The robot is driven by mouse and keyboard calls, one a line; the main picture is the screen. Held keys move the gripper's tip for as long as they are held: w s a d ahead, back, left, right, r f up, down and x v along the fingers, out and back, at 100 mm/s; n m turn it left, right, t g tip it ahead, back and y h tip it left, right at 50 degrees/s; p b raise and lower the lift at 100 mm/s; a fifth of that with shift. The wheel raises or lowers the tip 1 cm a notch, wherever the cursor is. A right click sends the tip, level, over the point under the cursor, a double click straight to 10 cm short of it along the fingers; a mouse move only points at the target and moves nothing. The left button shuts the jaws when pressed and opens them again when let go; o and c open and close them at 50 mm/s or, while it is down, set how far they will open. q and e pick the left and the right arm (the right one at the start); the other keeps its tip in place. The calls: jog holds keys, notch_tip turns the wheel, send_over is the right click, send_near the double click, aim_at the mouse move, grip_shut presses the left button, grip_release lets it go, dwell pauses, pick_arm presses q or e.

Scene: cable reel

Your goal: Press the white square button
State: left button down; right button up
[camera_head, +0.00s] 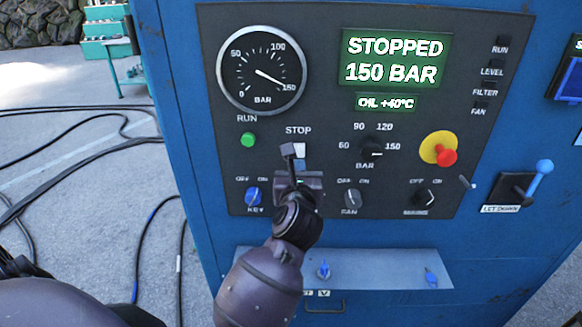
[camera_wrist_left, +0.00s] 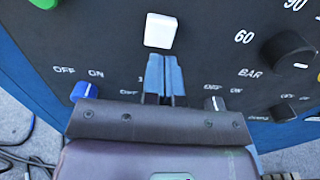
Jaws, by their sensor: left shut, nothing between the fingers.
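The white square button (camera_head: 300,148) is on the dark control panel under the STOP label. In the head view my arm partly covers it. In the left wrist view the white button (camera_wrist_left: 159,31) is in plain sight, just past the fingertips. My left gripper (camera_head: 299,163) is shut and empty, with its blue-grey fingers side by side. In the wrist view the fingertips (camera_wrist_left: 164,58) lie just below the button's lower edge. I cannot tell whether they touch the panel. My right gripper is in neither view.
The display (camera_head: 393,60) reads STOPPED, 150 BAR. A round gauge (camera_head: 262,70), a green RUN button (camera_head: 248,139), a pressure knob (camera_head: 372,147) and a red emergency button (camera_head: 446,157) surround it. A blue-handled lever (camera_head: 541,170) sticks out at right. Cables lie on the floor at left.

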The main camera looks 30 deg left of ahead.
pick_arm(q)
jog(key=b+v, duration=0.1)
jog(key=v, duration=0.9)
jog(key=shift+f, duration=0.2)
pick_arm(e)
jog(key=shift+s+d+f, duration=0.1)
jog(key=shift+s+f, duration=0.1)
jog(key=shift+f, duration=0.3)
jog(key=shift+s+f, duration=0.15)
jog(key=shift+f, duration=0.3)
pick_arm(q)
jog(key=shift+w+d, duration=0.1)
